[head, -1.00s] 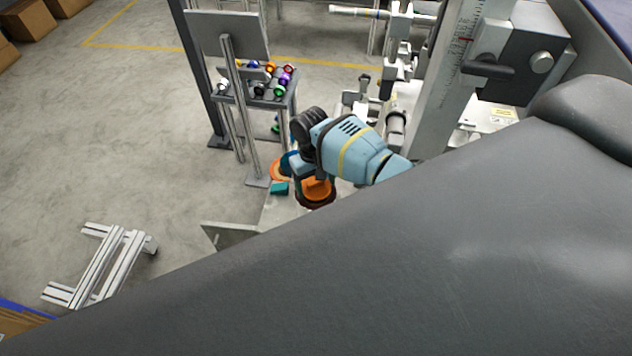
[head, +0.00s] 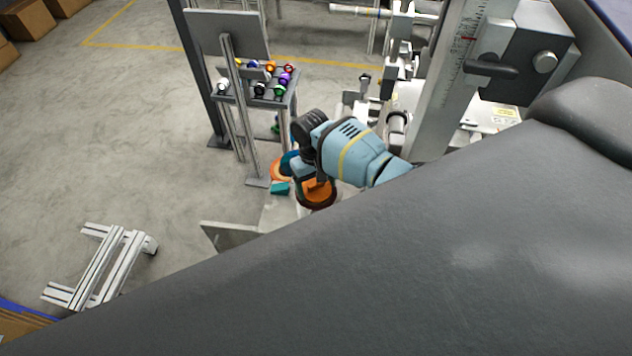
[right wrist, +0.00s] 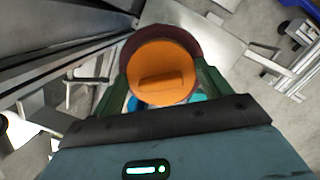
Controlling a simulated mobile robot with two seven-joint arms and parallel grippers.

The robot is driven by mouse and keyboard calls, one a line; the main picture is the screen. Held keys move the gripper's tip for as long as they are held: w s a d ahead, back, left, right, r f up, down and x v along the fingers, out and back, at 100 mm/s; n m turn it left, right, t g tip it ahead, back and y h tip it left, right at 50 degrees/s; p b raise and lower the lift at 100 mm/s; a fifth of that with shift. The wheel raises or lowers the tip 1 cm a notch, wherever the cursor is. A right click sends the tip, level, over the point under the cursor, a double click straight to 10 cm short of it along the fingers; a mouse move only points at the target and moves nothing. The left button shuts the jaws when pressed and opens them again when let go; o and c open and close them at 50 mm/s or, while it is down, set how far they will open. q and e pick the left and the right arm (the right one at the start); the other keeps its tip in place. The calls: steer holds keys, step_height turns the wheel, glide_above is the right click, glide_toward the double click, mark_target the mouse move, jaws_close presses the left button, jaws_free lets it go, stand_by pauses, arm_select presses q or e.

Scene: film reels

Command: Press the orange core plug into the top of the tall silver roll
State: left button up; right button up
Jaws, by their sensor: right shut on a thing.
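The orange core plug (right wrist: 158,76) is a round disc with a raised bar across its face. It shows in the right wrist view between the two green fingers of my right gripper (right wrist: 160,82), which is shut on it. A dark red-brown round rim (right wrist: 126,52) shows around and behind the plug. In the head view the orange plug (head: 318,193) is just below my right gripper (head: 314,184), over a dark round rim. I cannot tell whether the plug touches what is beneath it. The side of a tall silver roll is not clearly visible. My left gripper is not in view.
A teal block (head: 280,188) and an orange ring (head: 280,171) lie close left of my right gripper. A grey stand with several coloured spools (head: 268,82) is behind them. A metal frame (head: 105,262) lies on open floor at left. Machinery with a ruler column (head: 448,80) stands right.

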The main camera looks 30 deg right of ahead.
steer(key=shift+f, duration=0.4)
steer(key=o, duration=0.7)
steer(key=shift+w+r, duration=0.3)
steer(key=shift+r, duration=1.5)
steer(key=shift+w+r, duration=0.25)
steer(key=shift+r, duration=1.55)
steer(key=shift+w+r, duration=0.3)
steer(key=shift+r, duration=1.5)
